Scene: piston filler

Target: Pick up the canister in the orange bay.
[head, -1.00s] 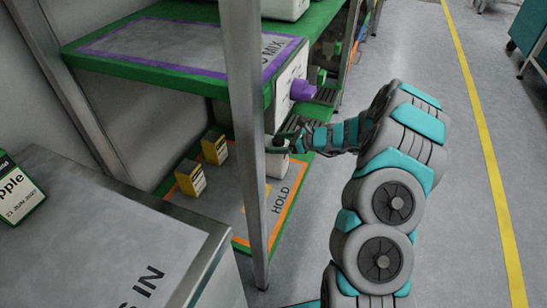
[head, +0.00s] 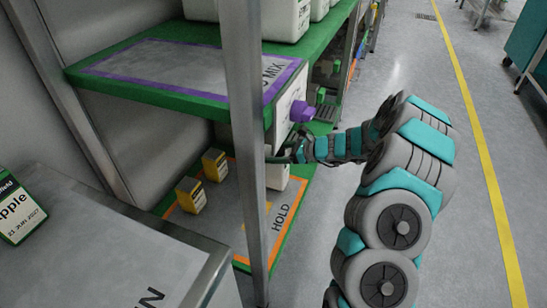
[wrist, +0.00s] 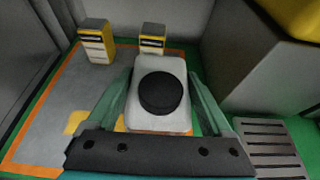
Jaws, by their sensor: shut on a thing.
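A white canister (wrist: 159,116) with a round black cap (wrist: 161,94) stands upright at the orange-outlined bay (wrist: 42,115) marked HOLD. In the wrist view, my gripper (wrist: 161,85) has a green finger against each side of it. The gripper is shut on the canister. In the head view, the canister (head: 277,176) shows as a small white block, partly hidden by the steel post, with my gripper (head: 286,154) at its top. I cannot tell whether its base touches the bay floor.
Two small yellow-and-grey boxes (head: 191,195) (head: 214,165) stand farther in on the bay. A green shelf with a purple outline (head: 150,62) hangs above. A steel post (head: 251,130) stands in front. A slatted grate (wrist: 268,142) lies right of the canister in the wrist view.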

